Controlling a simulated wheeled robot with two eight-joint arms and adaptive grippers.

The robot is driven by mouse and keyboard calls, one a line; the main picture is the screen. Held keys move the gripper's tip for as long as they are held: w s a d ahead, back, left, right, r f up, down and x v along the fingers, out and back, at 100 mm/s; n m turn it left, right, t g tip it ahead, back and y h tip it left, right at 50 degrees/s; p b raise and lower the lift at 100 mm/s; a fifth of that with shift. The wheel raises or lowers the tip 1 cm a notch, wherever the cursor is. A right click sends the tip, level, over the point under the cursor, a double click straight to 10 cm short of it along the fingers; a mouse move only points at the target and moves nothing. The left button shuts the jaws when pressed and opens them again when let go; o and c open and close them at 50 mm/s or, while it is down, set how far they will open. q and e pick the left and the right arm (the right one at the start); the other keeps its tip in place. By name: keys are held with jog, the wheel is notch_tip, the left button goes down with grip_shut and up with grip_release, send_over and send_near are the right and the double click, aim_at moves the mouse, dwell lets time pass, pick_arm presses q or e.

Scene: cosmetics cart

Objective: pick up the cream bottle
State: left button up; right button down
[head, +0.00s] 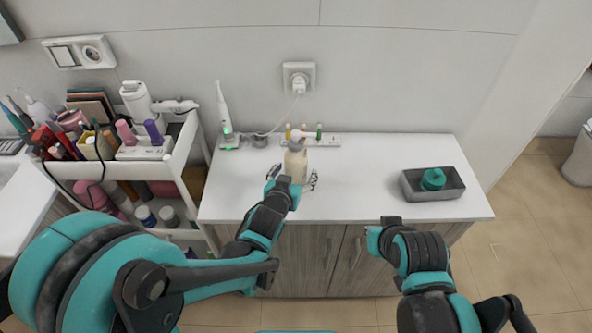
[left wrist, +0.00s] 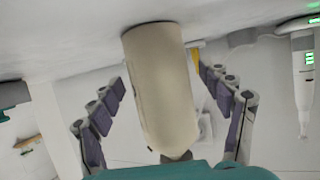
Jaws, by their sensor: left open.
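The cream bottle (head: 295,162), a beige cylinder, stands upright on the white countertop near the back wall. My left gripper (head: 293,179) is open, with its fingers spread on either side of the bottle. In the left wrist view the bottle (left wrist: 160,90) appears upside down between the two dark-padded fingers. Gaps show between the bottle and both finger pads. My right arm's end (head: 382,238) is low at the counter's front edge, away from the bottle; its fingers cannot be made out.
Small tubes (head: 318,131) and a power strip (head: 326,140) lie behind the bottle. An electric toothbrush (head: 224,112) stands to its left. A grey tray (head: 432,193) holding a teal item (head: 433,179) is at the right. A crowded cart (head: 177,161) stands left of the counter. The counter between bottle and tray is clear.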

aim_at(296, 159)
pick_arm(q)
jog(key=shift+w+d+f, duration=0.15)
jog(key=shift+w+f, duration=0.1)
jog(key=shift+w, duration=0.3)
jog(key=shift+s, duration=0.1)
jog(key=c, duration=1.6)
jog(key=shift+r, duration=0.1)
notch_tip(296, 159, up, 5)
jog(key=p, duration=0.3)
jog(key=s+d+r+p, duration=0.1)
jog(key=s+d+r, duration=0.1)
jog(key=d, duration=0.1)
jog(key=s+d+r+p, duration=0.1)
jog(key=s+d+r, duration=0.1)
jog(key=d, duration=0.1)
jog(key=s+d+r+p, duration=0.1)
jog(key=s+d+r, duration=0.1)
jog(key=d, duration=0.2)
jog(key=shift+p, duration=0.35)
